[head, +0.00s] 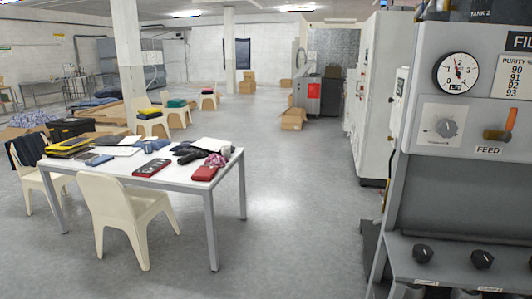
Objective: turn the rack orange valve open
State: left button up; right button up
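The orange valve handle (509,124) is on the grey rack panel (470,180) at the right edge of the head view. It stands nearly upright, leaning slightly right at the top, with an orange-brown stub to its left, above a label reading FEED. A round white dial gauge (456,73) is up and to the left of it, and a grey knob (446,128) is directly left. Neither of my grippers shows in the head view, so nothing is seen touching the valve.
Black knobs (423,253) sit on the rack's lower ledge. A white table (190,178) with folded cloths and plastic chairs (125,215) stands at left. Cardboard boxes (293,119) and a grey machine stand farther back. The floor (285,215) between table and rack is clear.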

aim_at(509, 127)
jog(key=z, duration=1.35)
